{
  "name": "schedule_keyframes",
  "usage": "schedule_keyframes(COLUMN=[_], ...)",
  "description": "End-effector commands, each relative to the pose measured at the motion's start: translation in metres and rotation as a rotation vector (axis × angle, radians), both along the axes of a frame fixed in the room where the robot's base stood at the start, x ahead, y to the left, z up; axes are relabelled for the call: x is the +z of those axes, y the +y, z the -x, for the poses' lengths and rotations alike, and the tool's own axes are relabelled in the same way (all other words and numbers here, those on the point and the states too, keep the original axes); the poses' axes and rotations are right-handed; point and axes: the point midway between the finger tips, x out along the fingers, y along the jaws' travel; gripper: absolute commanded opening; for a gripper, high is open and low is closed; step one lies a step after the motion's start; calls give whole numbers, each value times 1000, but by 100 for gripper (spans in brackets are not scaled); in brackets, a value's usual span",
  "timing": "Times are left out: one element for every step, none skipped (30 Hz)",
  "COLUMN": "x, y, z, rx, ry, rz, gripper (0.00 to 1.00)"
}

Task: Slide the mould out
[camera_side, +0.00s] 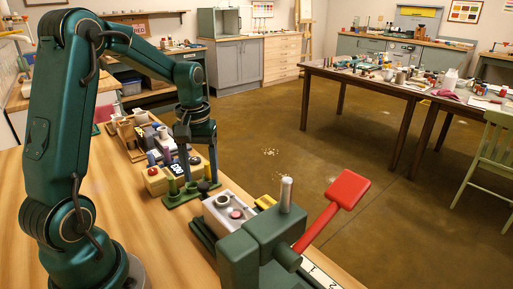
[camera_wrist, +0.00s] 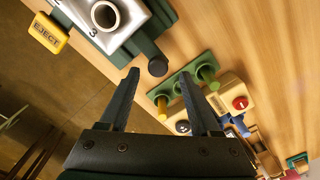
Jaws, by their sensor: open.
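A silver block with a raised round collar, which looks like the mould (camera_side: 222,213), sits in the green press (camera_side: 262,232) in the side view. In the wrist view the mould (camera_wrist: 122,28) is at the top, with the collar open upward. A black knob (camera_wrist: 158,66) sticks out on a green bar from its near end. My gripper (camera_side: 200,178) hangs beyond the block, near the knob. In the wrist view its fingers (camera_wrist: 157,76) are apart and the knob shows between the tips, with nothing held. I cannot tell whether they touch it.
The press has a red lever (camera_side: 335,208) tilted up to the right and a yellow EJECT tab (camera_wrist: 48,33). A green rack with pegs (camera_wrist: 187,84) stands close beside my fingers. Bare wood (camera_side: 150,240) lies left of the press.

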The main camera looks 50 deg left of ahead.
Motion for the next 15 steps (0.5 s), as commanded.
schedule_keyframes(x=[9,13,17,21,24,27,29,31,32,33,33,33,33,33,33], y=[1,1,1,1,1,1,1,1,1,1,1,1,0,0,0], z=[-1,-1,-1,-1,-1,-1,0,0,0,0,0,0,0,0,0], rx=[0,0,0,0,0,0,0,1,1,1,1,1,1,1,1], ry=[-6,-6,-6,-5,-6,-5,-5,-3,-3,-2,-2,-2,-1,-1,-1], rz=[-4,-4,-4,-4,-4,-4,-4,-3,-3,-2,-2,-2,-1,-1,-1], gripper=[64,64,64,64,64,64,64,64,64,64,64,64,64,64,64])
